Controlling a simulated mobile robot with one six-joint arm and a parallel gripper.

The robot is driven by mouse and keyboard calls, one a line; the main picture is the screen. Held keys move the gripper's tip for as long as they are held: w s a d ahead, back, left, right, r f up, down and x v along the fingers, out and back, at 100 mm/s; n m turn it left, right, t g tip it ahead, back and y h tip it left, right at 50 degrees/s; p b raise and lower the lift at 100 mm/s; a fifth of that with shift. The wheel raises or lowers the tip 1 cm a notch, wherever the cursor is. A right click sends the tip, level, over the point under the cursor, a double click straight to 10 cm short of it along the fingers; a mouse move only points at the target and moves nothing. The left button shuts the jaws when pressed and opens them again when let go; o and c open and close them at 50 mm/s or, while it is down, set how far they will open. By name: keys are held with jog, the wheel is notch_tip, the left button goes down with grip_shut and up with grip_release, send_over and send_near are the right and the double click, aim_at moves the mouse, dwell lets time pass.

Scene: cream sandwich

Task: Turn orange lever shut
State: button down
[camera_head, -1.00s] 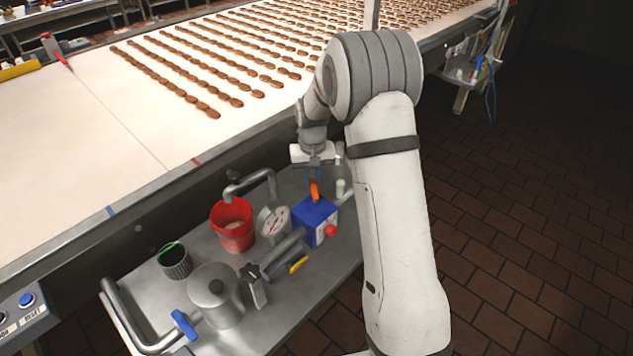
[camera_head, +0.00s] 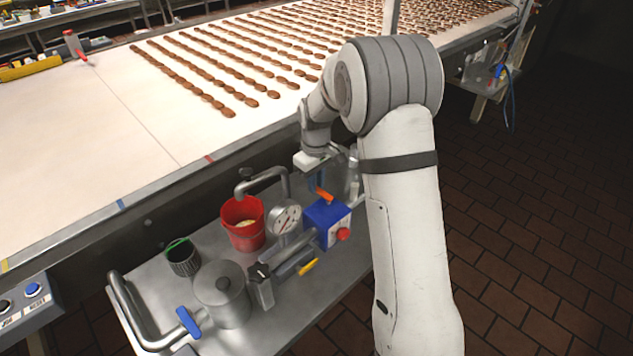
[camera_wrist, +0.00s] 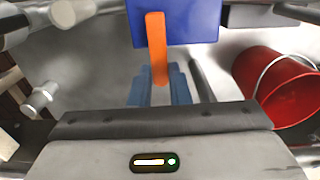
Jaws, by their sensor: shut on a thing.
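The orange lever (camera_head: 324,195) sits on the blue box (camera_head: 328,224) on the metal cart. It slants down to the right in the head view. In the wrist view the orange lever (camera_wrist: 156,45) stands out from the blue box (camera_wrist: 198,24), with its end between my blue fingers. My gripper (camera_head: 315,182) is shut on the lever, above the box's left side. The fingers also show in the wrist view (camera_wrist: 160,88), on either side of the lever's end. The lever's pivot is hard to make out.
A red bucket (camera_head: 243,236) and a round gauge (camera_head: 286,219) stand left of the box. A red knob (camera_head: 343,234) is on the box's front. A metal pot (camera_head: 222,300) and a dark cup (camera_head: 183,262) stand farther left. The conveyor edge runs behind the cart.

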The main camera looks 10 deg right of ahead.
dwell(0.4)
jog(key=c, duration=1.4)
grip_release()
jog(key=shift+o, duration=0.2)
jog(key=shift+r, duration=0.1)
notch_tip(320, 180, up, 8)
jog(key=shift+b, duration=0.4)
jog(key=shift+f, duration=0.2)
jog(key=s+d+r+m+t, duration=0.15)
jog(key=s+r, duration=0.25)
jog(key=s, duration=0.4)
jog(key=s+d+r+m, duration=0.2)
jog(key=s+r, duration=0.2)
jog(key=s, duration=0.3)
jog(key=s+d+f+m+t, duration=0.1)
jog(key=s+d+f+m, duration=0.1)
jog(key=s, duration=1.3)
jog(key=shift+d+m, duration=0.2)
jog(key=shift+m, duration=0.65)
